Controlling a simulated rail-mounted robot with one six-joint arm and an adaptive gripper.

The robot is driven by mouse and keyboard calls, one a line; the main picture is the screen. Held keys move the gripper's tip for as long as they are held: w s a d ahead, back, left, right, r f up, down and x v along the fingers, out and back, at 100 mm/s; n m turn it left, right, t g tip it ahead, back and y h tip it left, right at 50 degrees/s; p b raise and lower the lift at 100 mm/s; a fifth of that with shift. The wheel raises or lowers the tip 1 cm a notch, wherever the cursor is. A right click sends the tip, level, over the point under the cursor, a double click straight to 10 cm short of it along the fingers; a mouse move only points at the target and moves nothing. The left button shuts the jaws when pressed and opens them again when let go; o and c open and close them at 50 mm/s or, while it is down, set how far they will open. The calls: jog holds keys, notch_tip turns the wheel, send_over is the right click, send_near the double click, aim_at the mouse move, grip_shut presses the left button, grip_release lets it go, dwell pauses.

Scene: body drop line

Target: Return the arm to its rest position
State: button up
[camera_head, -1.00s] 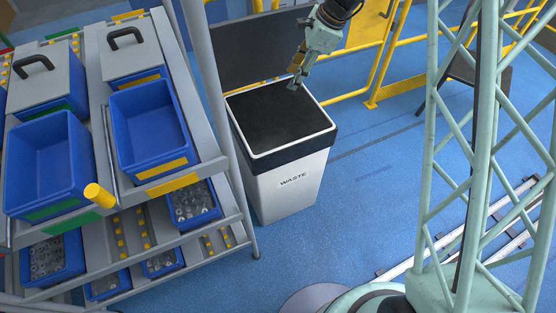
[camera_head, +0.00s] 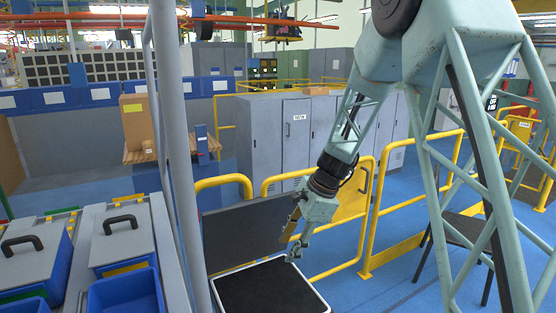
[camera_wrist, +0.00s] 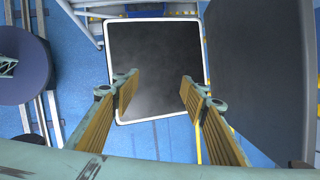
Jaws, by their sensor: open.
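No held object shows. My arm reaches down from the pale green lattice column at the right.
At the left a rack holds blue bins (camera_head: 128,290) and grey lidded boxes (camera_head: 122,235), beside a grey post (camera_head: 178,150). Yellow railings (camera_head: 375,215) and a dark panel (camera_head: 240,238) stand behind the waste bin. Grey cabinets (camera_head: 280,135) stand farther back.

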jog(key=s+d+r+n+t+h, duration=0.1)
jog(key=s+d+r+n, duration=0.3)
jog(key=s+r, duration=0.6)
jog(key=s+d+r+n, duration=0.3)
jog(key=s+r, duration=0.7)
jog(key=s+d+r+n+h, duration=0.1)
jog(key=s+d+r+n, duration=0.1)
jog(key=s, duration=0.8)
jog(key=s+d+r+n+t+h, duration=0.1)
jog(key=s+d+n, duration=0.2)
jog(key=s, duration=0.6)
jog(key=s+d+r+n+h, duration=0.1)
jog(key=s+d, duration=0.4)
jog(key=s, duration=0.5)
jog(key=shift+s+d+r+n+t, duration=0.15)
jog(key=shift+s+r+n+t, duration=0.25)
jog(key=shift+r+n, duration=0.5)
jog(key=shift+w+f, duration=0.1)
jog(key=shift+f, duration=0.05)
notch_tip(320, 180, down, 8)
jog(key=b, duration=0.8)
jog(key=shift+f, duration=0.15)
